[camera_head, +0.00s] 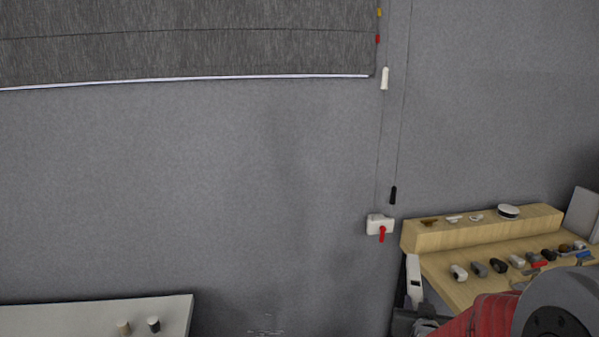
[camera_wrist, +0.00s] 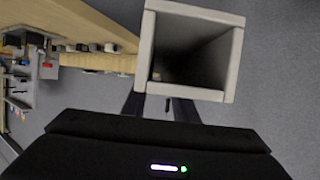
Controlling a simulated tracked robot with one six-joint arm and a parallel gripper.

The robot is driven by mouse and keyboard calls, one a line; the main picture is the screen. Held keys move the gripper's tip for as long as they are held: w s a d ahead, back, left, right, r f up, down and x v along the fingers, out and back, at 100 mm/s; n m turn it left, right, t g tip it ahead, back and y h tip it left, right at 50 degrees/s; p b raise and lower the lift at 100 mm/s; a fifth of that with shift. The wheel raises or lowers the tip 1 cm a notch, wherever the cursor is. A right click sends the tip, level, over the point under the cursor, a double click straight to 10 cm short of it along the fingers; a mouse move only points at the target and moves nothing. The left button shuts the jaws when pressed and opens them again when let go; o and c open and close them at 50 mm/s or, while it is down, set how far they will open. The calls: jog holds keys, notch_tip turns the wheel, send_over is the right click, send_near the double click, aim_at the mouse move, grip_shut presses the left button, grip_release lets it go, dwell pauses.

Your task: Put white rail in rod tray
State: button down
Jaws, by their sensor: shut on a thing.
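The white rail (camera_wrist: 238,65) is a hollow, square-section piece, seen end-on in the wrist view with its dark inside facing the camera. My gripper (camera_wrist: 160,104) is shut on it, with a dark finger on each side of its lower edge. In the head view the white rail (camera_head: 414,278) shows as a short pale upright piece beside the wooden table's left edge. My gripper (camera_head: 415,322) is dark and partly cut off below it. I cannot make out a rod tray in either view.
A wooden table (camera_head: 440,275) with a raised back ledge (camera_head: 480,235) holds several small fittings at the right. A white surface (camera_head: 80,318) with two small knobs is at lower left. A grey blind (camera_head: 180,45), cords and a white wall box (camera_head: 376,222) hang behind. Open floor lies between.

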jog(key=w+a+f+n+y, duration=0.1)
jog(key=w+a+y, duration=0.1)
jog(key=a, duration=0.5)
jog(key=w+a+n+y, duration=0.2)
jog(key=w+a, duration=0.1)
jog(key=a, duration=0.4)
jog(key=shift+w+a+f+n+t, duration=0.25)
jog(key=shift+w+f+n+t, duration=0.05)
jog(key=shift+w+f+t, duration=0.1)
jog(key=s+f, duration=0.5)
jog(key=f, duration=0.1)
jog(key=shift+d, duration=0.1)
jog(key=d, duration=0.7)
jog(key=shift+s+a, duration=0.1)
